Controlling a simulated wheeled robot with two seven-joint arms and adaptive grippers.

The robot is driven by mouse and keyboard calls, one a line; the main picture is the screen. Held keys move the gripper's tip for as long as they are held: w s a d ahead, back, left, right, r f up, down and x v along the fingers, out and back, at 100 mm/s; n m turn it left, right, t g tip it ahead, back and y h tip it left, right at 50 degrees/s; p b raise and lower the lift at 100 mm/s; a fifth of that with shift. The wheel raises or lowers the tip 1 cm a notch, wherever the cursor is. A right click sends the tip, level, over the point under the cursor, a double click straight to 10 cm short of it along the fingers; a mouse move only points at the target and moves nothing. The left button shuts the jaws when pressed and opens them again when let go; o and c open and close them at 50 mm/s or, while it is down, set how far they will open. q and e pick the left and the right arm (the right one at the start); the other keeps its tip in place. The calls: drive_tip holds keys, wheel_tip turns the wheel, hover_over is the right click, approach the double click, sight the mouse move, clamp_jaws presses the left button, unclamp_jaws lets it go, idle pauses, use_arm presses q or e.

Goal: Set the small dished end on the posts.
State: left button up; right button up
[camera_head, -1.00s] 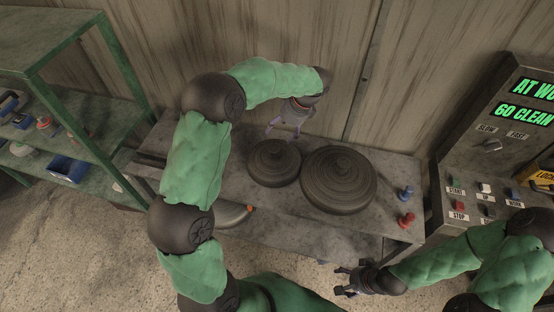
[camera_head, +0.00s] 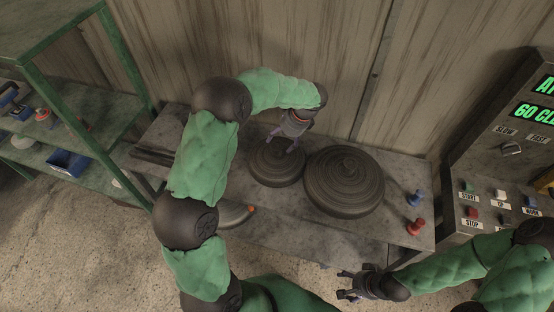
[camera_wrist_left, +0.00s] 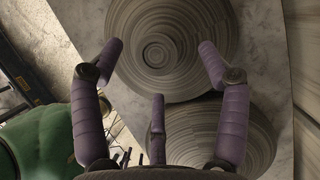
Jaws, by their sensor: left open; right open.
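The small dished end (camera_head: 270,172) is a dark, round, ringed disc lying on the bench, left of the larger one. In the left wrist view it is the upper ringed disc (camera_wrist_left: 157,25). My left gripper (camera_head: 284,145) is open and empty over the wall-side part of the small dished end, its fingers spread. In the left wrist view its fingertips (camera_wrist_left: 160,68) stand in front of the disc; whether they touch it I cannot tell. My right gripper (camera_head: 345,285) is open and empty in front of the bench. I cannot make out the posts.
A larger ringed disc (camera_head: 345,190) sits close beside the small one on the grey bench (camera_head: 395,195). Blue (camera_head: 416,198) and red (camera_head: 415,227) knobs stand at its right end. A control panel (camera_head: 490,165) is at right, green shelving (camera_head: 60,140) at left.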

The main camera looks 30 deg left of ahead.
sight(278, 145)
use_arm(q)
drive_tip(key=x, duration=0.5)
drive_tip(key=shift+s+d+b, duration=0.2)
drive_tip(key=shift+b, duration=0.15)
clamp_jaws()
drive_tip(key=shift+w+r, duration=0.1)
